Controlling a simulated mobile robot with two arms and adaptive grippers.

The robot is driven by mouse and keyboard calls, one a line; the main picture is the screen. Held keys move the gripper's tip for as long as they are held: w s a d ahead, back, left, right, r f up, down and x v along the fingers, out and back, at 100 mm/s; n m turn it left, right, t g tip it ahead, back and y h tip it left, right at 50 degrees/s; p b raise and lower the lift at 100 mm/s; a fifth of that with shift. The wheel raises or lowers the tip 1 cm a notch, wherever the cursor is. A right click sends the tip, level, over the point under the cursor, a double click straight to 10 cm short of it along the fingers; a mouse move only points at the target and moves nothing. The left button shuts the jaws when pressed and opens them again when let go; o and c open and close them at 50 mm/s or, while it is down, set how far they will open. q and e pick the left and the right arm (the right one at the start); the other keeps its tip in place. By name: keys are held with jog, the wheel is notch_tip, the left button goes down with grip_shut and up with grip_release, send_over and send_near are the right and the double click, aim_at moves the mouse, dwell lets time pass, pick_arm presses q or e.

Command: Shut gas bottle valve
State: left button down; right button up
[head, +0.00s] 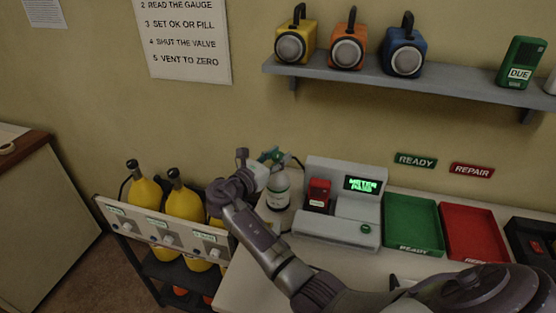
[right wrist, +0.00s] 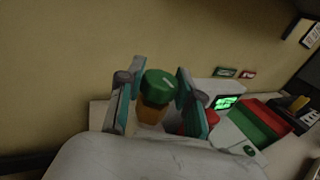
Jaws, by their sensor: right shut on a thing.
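The gas bottle (head: 279,190) is pale grey with a label and stands upright on the bench, left of the meter station. Its valve has a round green knob (right wrist: 161,82) on a brass-coloured neck (right wrist: 152,113), seen in the right wrist view. My right gripper (head: 271,158) is at the bottle's top, with its teal fingers on both sides of the knob; these also show in the right wrist view (right wrist: 160,75). It is shut on the valve knob. The gripper and wrist partly hide the valve in the head view. My left gripper is not in view.
The meter station (head: 345,222) with a lit green display (head: 362,184) and a red unit (head: 318,193) stands right of the bottle. Green (head: 413,225) and red (head: 473,232) trays lie further right. Yellow cylinders (head: 183,202) stand in a rack on the left. A shelf (head: 400,80) hangs above.

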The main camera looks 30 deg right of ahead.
jog(key=shift+m+g+h+b, duration=0.3)
jog(key=shift+m+g+b, duration=0.25)
jog(key=shift+m+g, duration=0.7)
jog(key=shift+g, duration=0.45)
jog(key=o, duration=1.2)
jog(key=a, duration=0.8)
jog(key=s+a, duration=0.1)
jog(key=a, duration=0.3)
jog(key=shift+s, duration=0.1)
